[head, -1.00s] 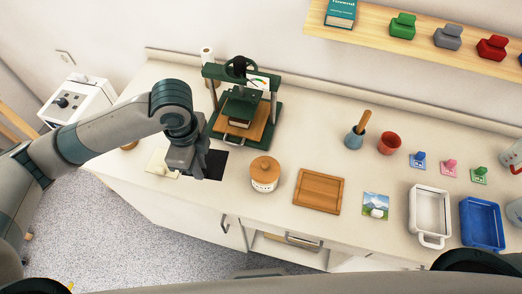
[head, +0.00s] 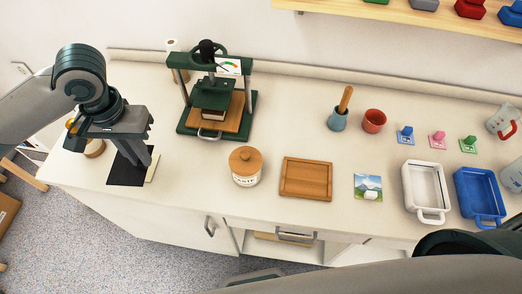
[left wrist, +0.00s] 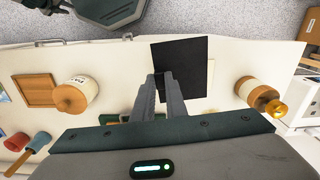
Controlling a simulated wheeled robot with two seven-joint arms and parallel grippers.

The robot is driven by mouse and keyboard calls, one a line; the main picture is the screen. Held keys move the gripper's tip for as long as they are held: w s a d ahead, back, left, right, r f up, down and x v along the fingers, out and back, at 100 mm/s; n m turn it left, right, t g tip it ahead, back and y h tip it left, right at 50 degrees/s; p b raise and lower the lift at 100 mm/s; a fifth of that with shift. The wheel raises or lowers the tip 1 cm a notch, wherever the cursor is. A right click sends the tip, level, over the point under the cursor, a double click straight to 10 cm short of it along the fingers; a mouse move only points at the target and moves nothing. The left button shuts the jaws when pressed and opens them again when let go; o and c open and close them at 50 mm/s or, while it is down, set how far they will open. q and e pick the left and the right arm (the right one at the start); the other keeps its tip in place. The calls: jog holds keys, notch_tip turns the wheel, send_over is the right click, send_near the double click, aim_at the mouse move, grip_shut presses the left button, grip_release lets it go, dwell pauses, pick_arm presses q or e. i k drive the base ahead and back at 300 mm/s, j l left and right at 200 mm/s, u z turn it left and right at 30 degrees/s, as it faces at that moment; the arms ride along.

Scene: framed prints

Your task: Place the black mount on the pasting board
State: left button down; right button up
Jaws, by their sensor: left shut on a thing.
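The black mount (head: 124,172) is a flat dark sheet at the left end of the counter. My left gripper (head: 146,162) is shut on it near its right edge; in the left wrist view the mount (left wrist: 182,62) extends beyond the fingertips (left wrist: 160,78). It partly covers a cream sheet (head: 152,170); I cannot tell how high it is above the counter. A brown wooden board with a raised rim (head: 306,178), apparently the pasting board, lies bare mid-counter, well to the right of the gripper. My right gripper is not in view.
A lidded jar (head: 246,168) stands between the gripper and the board. A green press (head: 214,95) stands behind. A small print (head: 368,186), a white tray (head: 426,190) and a blue tray (head: 479,195) lie right of the board. A wooden-topped jar (left wrist: 256,94) stands near the mount.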

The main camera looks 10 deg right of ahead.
aim_at(307, 178)
jog(key=k+l+u, duration=0.1)
jog(key=l, duration=0.3)
jog(key=l+u, duration=0.1)
jog(key=l, duration=0.3)
jog(key=k+l, duration=0.2)
jog(key=l, duration=0.15)
jog(key=k+l+u, duration=0.15)
jog(key=l, duration=0.25)
jog(key=l+u, duration=0.1)
jog(key=l, duration=0.3)
jog(key=k, duration=0.05)
